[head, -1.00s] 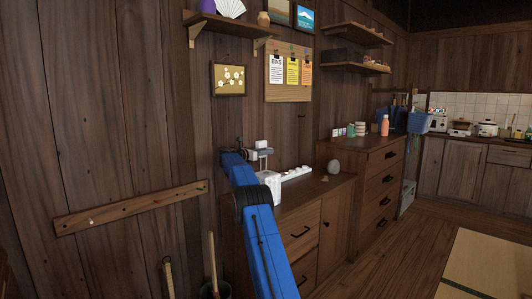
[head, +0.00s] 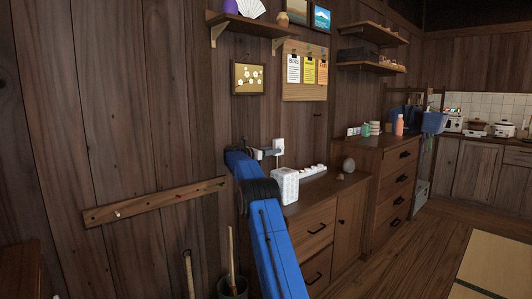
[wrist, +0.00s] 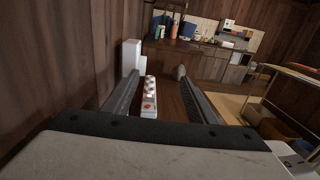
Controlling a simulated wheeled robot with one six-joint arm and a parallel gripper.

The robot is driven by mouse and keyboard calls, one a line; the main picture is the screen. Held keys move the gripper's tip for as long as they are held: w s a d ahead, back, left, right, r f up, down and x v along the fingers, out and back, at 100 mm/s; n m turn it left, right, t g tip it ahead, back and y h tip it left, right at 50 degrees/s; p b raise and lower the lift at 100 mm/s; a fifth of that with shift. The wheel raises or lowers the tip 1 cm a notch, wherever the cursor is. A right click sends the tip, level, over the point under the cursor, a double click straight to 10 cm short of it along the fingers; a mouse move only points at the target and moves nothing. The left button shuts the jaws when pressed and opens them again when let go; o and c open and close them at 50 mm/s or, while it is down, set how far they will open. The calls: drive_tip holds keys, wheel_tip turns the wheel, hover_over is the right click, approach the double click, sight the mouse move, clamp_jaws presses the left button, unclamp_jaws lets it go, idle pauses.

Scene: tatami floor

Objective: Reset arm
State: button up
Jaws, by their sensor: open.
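My blue arm reaches forward over the low wooden cabinet (head: 312,232) in the head view. My gripper (head: 268,153) is at its far end, close to the plank wall and above the cabinet top. In the wrist view, my gripper (wrist: 162,82) has its two dark fingers spread apart, with nothing held between them. A white power strip (wrist: 149,100) shows beyond and between the fingers, on the cabinet top. A white box (head: 285,186) stands beside my arm in the head view, partly behind it.
A wooden peg rail (head: 150,201) runs along the wall at left. A taller drawer chest (head: 393,180) with bottles stands to the right. A grey stone (head: 349,165) sits on the low cabinet. The wood floor (head: 425,250) is clear at right.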

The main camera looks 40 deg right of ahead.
drive_tip(key=shift+w+a+f, duration=0.1)
drive_tip(key=shift+w+f, duration=0.05)
drive_tip(key=shift+f, duration=0.15)
drive_tip(key=s+a+r+m+t+y, duration=0.1)
drive_tip(key=s+a+r+m+y, duration=0.15)
drive_tip(key=s+a, duration=0.45)
drive_tip(key=s+a+r+m+t+y, duration=0.15)
drive_tip(key=s+a+r, duration=0.3)
drive_tip(key=a, duration=0.45)
drive_tip(key=s+a+f+m+y, duration=0.2)
drive_tip(key=s+a+m+y, duration=0.3)
drive_tip(key=s+a, duration=1.25)
drive_tip(key=s+a+f+m+y, duration=0.3)
drive_tip(key=s+a+f, duration=0.4)
drive_tip(key=s, duration=0.6)
drive_tip(key=s+a+f+m+t+y, duration=0.1)
drive_tip(key=s+a+f+m+y, duration=0.2)
drive_tip(key=s+a+f, duration=0.4)
drive_tip(key=s+a+f+m+t+y, duration=0.1)
drive_tip(key=s+a+f, duration=0.7)
drive_tip(key=s, duration=1.1)
drive_tip(key=a+m+y, duration=0.1)
drive_tip(key=a+m, duration=0.1)
drive_tip(key=a, duration=0.2)
drive_tip(key=shift+s+a+y, duration=0.15)
drive_tip(key=shift+y, duration=0.25)
drive_tip(key=shift+c, duration=0.7)
